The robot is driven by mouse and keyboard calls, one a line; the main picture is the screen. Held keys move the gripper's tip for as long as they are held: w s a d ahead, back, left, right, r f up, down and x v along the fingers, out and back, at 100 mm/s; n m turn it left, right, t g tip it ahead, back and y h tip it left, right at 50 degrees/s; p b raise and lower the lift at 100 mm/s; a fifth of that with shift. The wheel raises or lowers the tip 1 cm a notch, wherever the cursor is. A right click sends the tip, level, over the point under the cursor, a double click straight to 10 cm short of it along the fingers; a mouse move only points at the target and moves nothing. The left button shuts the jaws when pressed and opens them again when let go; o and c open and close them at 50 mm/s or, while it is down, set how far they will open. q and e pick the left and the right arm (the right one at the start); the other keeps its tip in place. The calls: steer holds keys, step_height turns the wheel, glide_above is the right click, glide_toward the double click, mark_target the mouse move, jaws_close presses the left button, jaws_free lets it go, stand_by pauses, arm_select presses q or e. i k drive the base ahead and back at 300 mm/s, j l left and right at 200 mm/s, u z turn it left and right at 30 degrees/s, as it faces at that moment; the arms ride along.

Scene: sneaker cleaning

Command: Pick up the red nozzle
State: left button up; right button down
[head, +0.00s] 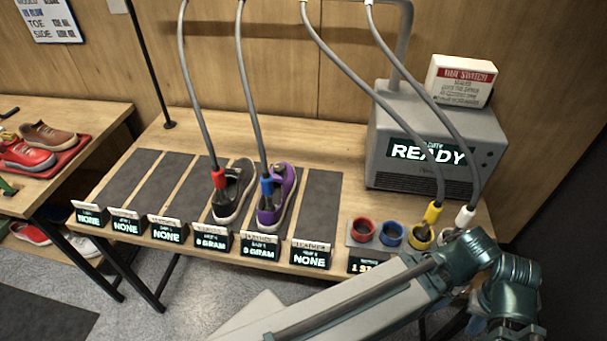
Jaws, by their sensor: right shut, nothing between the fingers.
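The red nozzle (219,180) hangs at the end of a grey hose, its dark tip down in the opening of a dark grey shoe (238,187). The blue nozzle (267,187) is likewise in a purple shoe (287,197) just to the right. My right gripper (520,330) is at the bottom right corner, partly cut off, shut and empty, far from the red nozzle. My left gripper is out of view.
The yellow nozzle (433,212) and white nozzle (465,215) stand at the holder's right end, beside empty red (363,230) and blue (391,234) cups. A grey machine (400,150) reads READY. Hoses hang over the bench. My arm crosses the front right.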

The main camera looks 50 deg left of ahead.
mark_target(219, 180)
steer(key=u, duration=2.3)
